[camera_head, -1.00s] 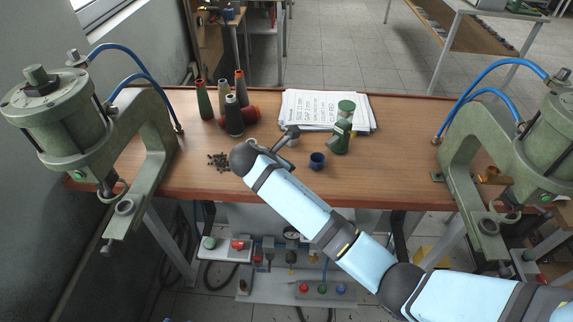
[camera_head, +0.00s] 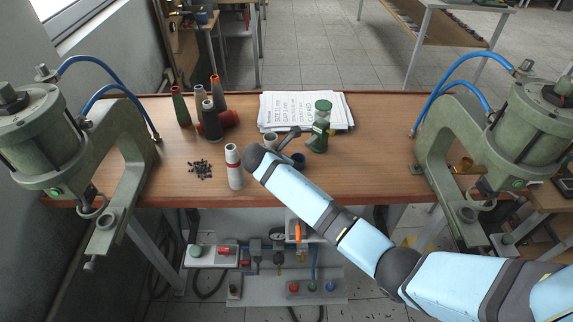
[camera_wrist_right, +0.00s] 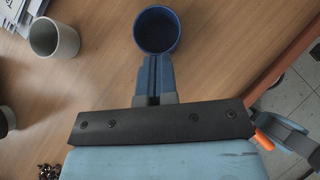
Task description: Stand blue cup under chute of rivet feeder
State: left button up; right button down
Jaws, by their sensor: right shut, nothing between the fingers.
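The small dark blue cup (camera_head: 298,160) stands upright on the wooden table, partly behind my right arm. In the right wrist view the cup (camera_wrist_right: 157,31) is seen from above and looks empty. My right gripper (camera_wrist_right: 155,62) is shut and empty, its fingertips at the cup's near rim; I cannot tell if they touch. A green device with a clear-topped jar (camera_head: 320,128), apparently the rivet feeder, stands just behind and right of the cup. Its chute is not clear. My left gripper is not in view.
A grey cup (camera_head: 270,141) stands left of the blue cup. Papers (camera_head: 290,108) lie behind. Green presses flank the table.

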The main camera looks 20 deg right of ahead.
aim_at(301, 155)
jog(key=shift+w+d+r+p, duration=0.15)
jog(key=shift+d+r+p, duration=0.1)
jog(key=shift+p, duration=0.1)
jog(key=d+p, duration=0.1)
jog(key=w+d+p, duration=0.2)
jog(key=d, duration=0.1)
jog(key=shift+w+f, duration=0.1)
jog(key=shift+w, duration=0.15)
jog(key=shift+d+f, duration=0.1)
